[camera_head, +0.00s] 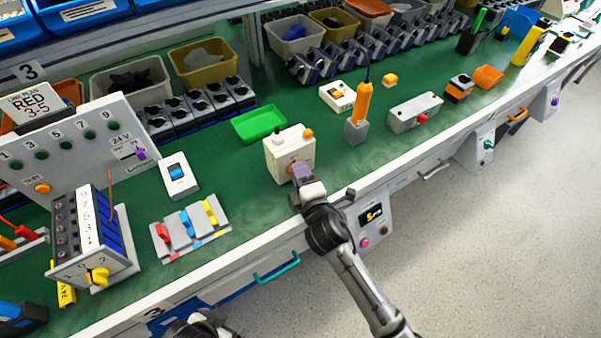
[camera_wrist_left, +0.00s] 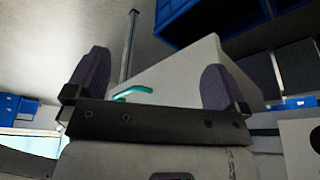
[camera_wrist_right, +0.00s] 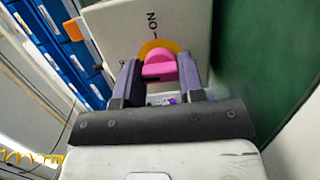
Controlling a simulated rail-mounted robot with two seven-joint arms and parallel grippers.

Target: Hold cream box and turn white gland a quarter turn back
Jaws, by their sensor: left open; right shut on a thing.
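The cream box (camera_head: 289,155) stands upright on the green bench top near its front edge. On its top are a white gland (camera_head: 276,140) at the left and an orange gland (camera_head: 308,133) at the right. My right gripper (camera_head: 299,174) is at the box's front face. In the right wrist view its fingers are shut on a pink knob (camera_wrist_right: 159,66) in front of a yellow disc, below an "ON" mark. My left gripper (camera_wrist_left: 155,88) is open and empty in the left wrist view, low beside the bench, away from the box.
A green tray (camera_head: 259,124) lies behind the box. A rocker-switch box (camera_head: 178,175) and a plate with coloured levers (camera_head: 190,228) stand to the left. An orange-handled tool (camera_head: 362,105) stands to the right. A teal handle (camera_head: 277,267) is on the bench front.

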